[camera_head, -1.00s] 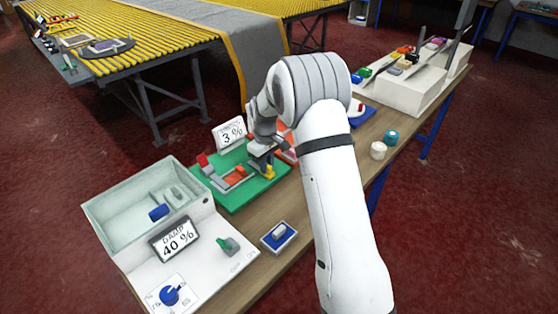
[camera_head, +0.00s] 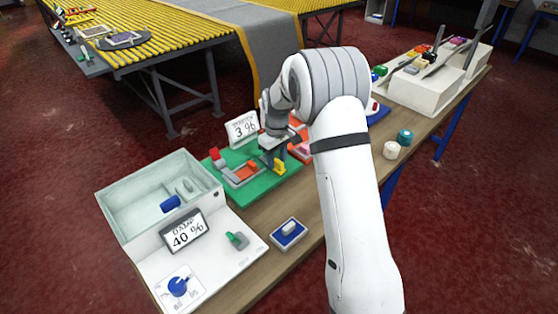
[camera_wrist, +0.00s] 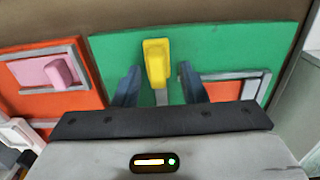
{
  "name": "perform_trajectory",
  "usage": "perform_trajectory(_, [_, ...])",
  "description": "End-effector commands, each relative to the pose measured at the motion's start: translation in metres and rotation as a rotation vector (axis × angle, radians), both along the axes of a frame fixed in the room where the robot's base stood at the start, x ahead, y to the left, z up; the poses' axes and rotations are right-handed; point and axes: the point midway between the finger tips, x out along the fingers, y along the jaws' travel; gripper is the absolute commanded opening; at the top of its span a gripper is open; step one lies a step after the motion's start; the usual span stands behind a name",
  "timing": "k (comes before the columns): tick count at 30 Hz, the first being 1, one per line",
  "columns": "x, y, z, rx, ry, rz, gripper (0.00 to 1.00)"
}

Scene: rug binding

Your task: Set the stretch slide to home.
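The green panel (camera_head: 262,187) lies on the bench with a tilted sign (camera_head: 242,129) reading 3 % behind it; the small word above looks like "STRETCH". A yellow handle (camera_head: 279,167) stands near its right end, and I take it as the slide's handle. In the wrist view the yellow handle (camera_wrist: 156,62) sits between my gripper's (camera_wrist: 160,85) two dark fingers, with gaps on both sides. The fingers are open and apart from it. In the head view my gripper (camera_head: 273,150) is right above the handle and partly hides the panel.
Left on the green panel are a red knob (camera_head: 214,153) and an orange block (camera_head: 244,171) in a grey frame. An orange panel with a pink knob (camera_wrist: 60,72) adjoins it. A white box (camera_head: 150,185), a 40 % sign (camera_head: 184,232) and a blue switch (camera_head: 289,233) stand nearer.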

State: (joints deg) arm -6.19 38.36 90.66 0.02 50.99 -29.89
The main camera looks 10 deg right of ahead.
Motion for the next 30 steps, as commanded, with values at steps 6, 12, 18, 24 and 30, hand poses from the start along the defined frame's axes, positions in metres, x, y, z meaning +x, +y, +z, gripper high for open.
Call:
perform_trajectory(6, [0.001,0.0,0.038,0.001,-0.004,0.0,0.38])
perform_trajectory(12, [0.001,0.0,0.061,0.001,-0.002,0.0,0.38])
perform_trajectory(18, [0.001,0.0,0.067,0.001,0.001,0.0,0.38])
perform_trajectory(24, [0.001,0.0,0.066,0.001,0.001,0.0,0.38])
perform_trajectory(30, [0.001,0.0,0.067,0.0,0.0,-0.001,0.38])
